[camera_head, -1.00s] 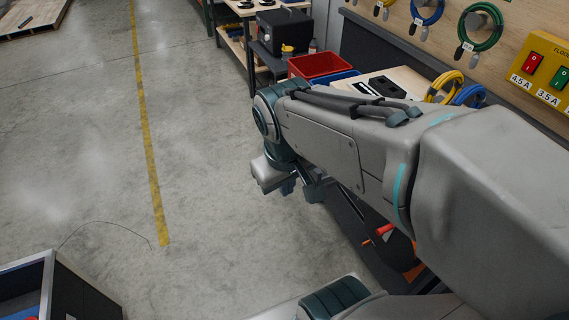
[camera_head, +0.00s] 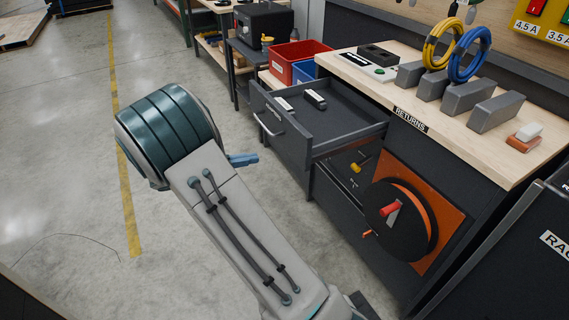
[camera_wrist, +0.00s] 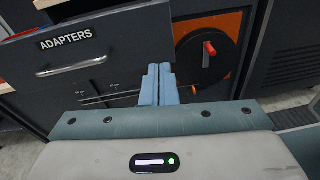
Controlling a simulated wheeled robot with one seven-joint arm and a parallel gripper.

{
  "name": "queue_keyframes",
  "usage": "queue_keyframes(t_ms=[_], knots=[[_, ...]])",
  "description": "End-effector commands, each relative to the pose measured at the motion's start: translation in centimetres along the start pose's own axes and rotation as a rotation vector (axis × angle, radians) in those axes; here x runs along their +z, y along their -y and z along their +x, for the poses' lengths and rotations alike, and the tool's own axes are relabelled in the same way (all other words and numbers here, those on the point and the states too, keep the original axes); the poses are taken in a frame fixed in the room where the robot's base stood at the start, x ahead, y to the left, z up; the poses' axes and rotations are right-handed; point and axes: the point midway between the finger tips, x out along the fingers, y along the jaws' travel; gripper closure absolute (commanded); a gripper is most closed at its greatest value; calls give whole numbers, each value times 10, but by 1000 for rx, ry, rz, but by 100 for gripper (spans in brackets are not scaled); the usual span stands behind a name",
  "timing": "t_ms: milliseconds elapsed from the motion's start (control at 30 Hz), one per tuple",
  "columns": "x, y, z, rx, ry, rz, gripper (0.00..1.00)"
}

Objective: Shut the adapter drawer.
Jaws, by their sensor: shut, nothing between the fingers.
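In the head view my gripper (camera_head: 243,160) shows as a blue finger left of the drawer front, partly hidden by my arm.
Below and right of the drawer is a black reel with a red handle (camera_head: 393,207) on an orange panel. The bench top (camera_head: 440,118) carries grey blocks, cable coils and a RETURNS label. Red (camera_head: 297,58) and blue bins stand behind. Open floor (camera_head: 65,150) lies left.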

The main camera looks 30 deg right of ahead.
Motion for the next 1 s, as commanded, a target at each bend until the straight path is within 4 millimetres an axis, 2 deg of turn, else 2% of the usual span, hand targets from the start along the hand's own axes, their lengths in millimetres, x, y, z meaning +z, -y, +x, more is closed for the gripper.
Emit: queue_keyframes(t_ms=[33,100,233,367,467,800,1000], knots=[[-19,-7,-3,27,46,-28,100],[-28,-14,-8,53,93,-54,100],[-34,-21,-12,79,139,-78,100],[-32,-23,-3,82,148,-82,100],[-30,-23,13,79,147,-83,100],[-21,-29,84,79,145,-82,100],[-17,-32,113,81,143,-81,100]])
